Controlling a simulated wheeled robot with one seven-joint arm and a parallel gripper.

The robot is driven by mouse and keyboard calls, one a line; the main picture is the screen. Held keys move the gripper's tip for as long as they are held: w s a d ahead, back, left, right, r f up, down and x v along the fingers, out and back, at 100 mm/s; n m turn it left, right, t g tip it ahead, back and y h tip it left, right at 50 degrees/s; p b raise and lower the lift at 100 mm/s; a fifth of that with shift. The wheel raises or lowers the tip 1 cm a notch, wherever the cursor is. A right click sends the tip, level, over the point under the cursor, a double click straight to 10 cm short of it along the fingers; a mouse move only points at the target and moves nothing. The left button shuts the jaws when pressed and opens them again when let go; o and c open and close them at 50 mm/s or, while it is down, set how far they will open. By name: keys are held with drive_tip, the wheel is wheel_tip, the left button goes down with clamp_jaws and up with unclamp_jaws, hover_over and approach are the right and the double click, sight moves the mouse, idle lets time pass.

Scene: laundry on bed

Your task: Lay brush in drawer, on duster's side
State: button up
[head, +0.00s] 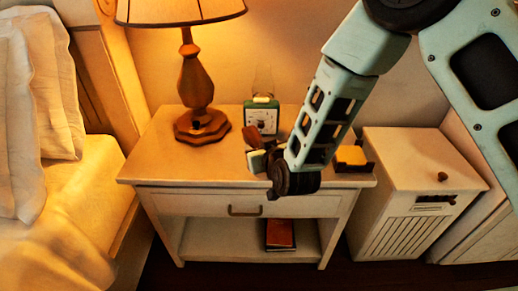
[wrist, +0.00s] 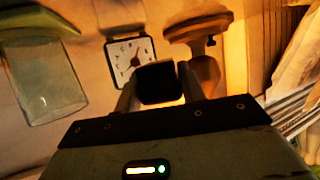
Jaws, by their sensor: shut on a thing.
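My gripper (head: 257,158) is above the front part of the nightstand top, right of the lamp. It is shut on a brown thing, which I take to be the brush (head: 258,137). In the wrist view a dark block, likely the brush (wrist: 160,84), sits between the fingertips; its full shape is hidden. The drawer (head: 200,203) under the top has a dark handle and looks shut, so its inside is hidden. My gripper is above the drawer's level. I cannot make out a duster in either view.
A lamp (head: 195,95) stands left of my gripper. A yellow block in a dark holder (head: 352,157) is at the right. A book (head: 280,234) lies on the shelf below. A white cabinet (head: 400,205) stands at right.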

sight(259, 134)
drive_tip(key=w, duration=0.6)
drive_tip(key=shift+w, duration=0.1)
drive_tip(key=shift+w+f, duration=0.2)
drive_tip(key=shift+f, duration=0.9)
wheel_tip(259, 134, down, 4)
drive_tip(key=shift+f, duration=0.25)
drive_tip(key=shift+w+f, duration=0.2)
drive_tip(key=shift+f, duration=0.1)
drive_tip(key=o, duration=1)
drive_tip(key=shift+d, duration=0.1)
